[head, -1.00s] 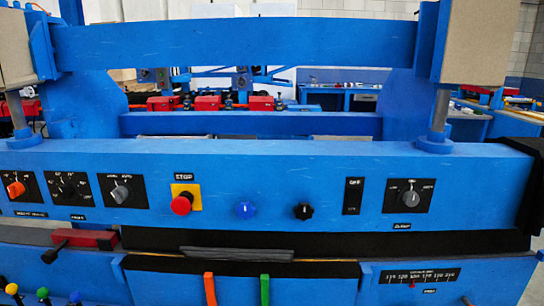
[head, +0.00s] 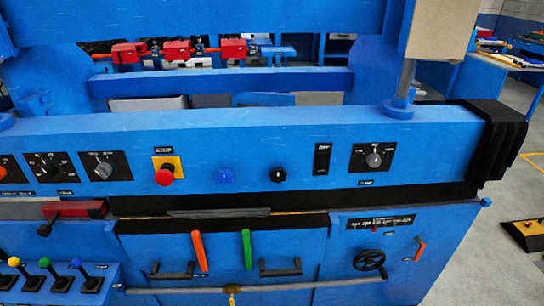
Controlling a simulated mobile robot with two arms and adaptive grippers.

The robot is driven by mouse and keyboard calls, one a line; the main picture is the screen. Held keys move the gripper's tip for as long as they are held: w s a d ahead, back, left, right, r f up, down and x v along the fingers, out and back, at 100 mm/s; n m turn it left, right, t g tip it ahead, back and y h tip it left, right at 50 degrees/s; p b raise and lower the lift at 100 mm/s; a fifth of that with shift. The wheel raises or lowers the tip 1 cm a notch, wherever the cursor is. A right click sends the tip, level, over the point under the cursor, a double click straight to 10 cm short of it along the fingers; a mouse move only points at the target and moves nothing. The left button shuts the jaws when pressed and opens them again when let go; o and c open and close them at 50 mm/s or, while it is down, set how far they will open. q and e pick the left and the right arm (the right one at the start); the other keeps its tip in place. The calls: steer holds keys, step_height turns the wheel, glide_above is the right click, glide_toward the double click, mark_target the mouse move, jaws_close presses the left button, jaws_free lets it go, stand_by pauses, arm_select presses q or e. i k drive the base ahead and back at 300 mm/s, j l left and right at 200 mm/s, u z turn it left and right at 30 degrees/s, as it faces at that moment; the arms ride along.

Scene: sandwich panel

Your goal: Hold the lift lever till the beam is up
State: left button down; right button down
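The machine's wide blue front beam (head: 240,137) crosses the view and carries dials and buttons. A second blue crossbeam (head: 200,17) runs above it, cut off by the top edge. Several short black levers with coloured knobs stand on a panel at the lower left: a yellow-knobbed lever (head: 13,262), a green-knobbed lever (head: 44,263) and a blue-knobbed lever (head: 75,264) among them. I cannot read a label that tells which is the lift lever. A flat orange lever (head: 200,251) and a flat green lever (head: 247,249) stand at the lower middle. Neither gripper is in view.
A red stop button (head: 165,176) on a yellow plate sits on the front beam. A black handwheel (head: 369,260) and a small orange lever (head: 420,249) are at the lower right. A pedal (head: 525,235) lies on the grey floor, which is otherwise open there.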

mark_target(44, 262)
steer(key=u, duration=1.5)
